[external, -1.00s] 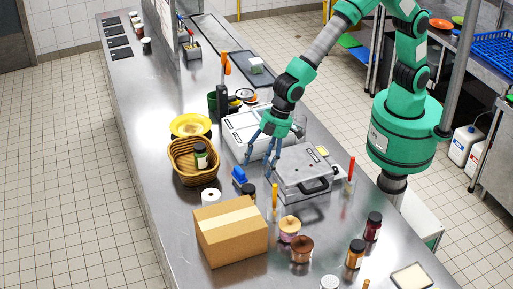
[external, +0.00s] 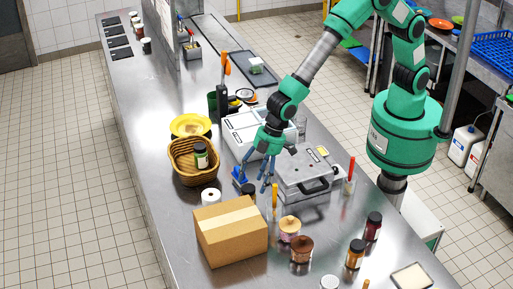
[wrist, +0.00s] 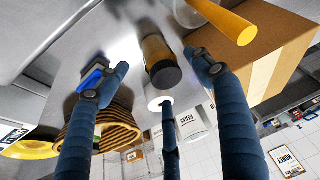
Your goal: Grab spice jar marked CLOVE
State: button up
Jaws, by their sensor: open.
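A jar with a dark lid (external: 248,190) stands on the steel counter behind the cardboard box, largely hidden in the external view. In the wrist view the jar (wrist: 156,52) shows an amber-brown body and a dark lid facing the camera; no label can be read, so I cannot tell whether it is marked CLOVE. My gripper (external: 254,184) is open and empty, pointing down close to this jar. In the wrist view its blue fingers (wrist: 150,82) are spread around the jar's lid, without visible contact. Other jars are a green-labelled one (external: 201,157), an amber one (external: 355,254) and a dark red one (external: 373,226).
A cardboard box (external: 231,237) stands in front, a wicker basket (external: 183,176) and white roll (external: 211,196) to the left. A blue item (wrist: 91,77) is beside one finger. A grey case (external: 303,190) and an orange-handled utensil (external: 275,198) stand to the right.

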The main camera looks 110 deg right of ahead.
jog(key=shift+x, duration=1.25)
jog(key=shift+b+x, duration=0.4)
jog(key=shift+x, duration=2.2)
jog(key=shift+r, duration=0.1)
jog(key=shift+c, duration=0.3)
jog(key=shift+w, duration=0.1)
jog(key=c, duration=1.2)
jog(key=shift+r+p, duration=0.5)
jog(key=shift+r, duration=4.5)
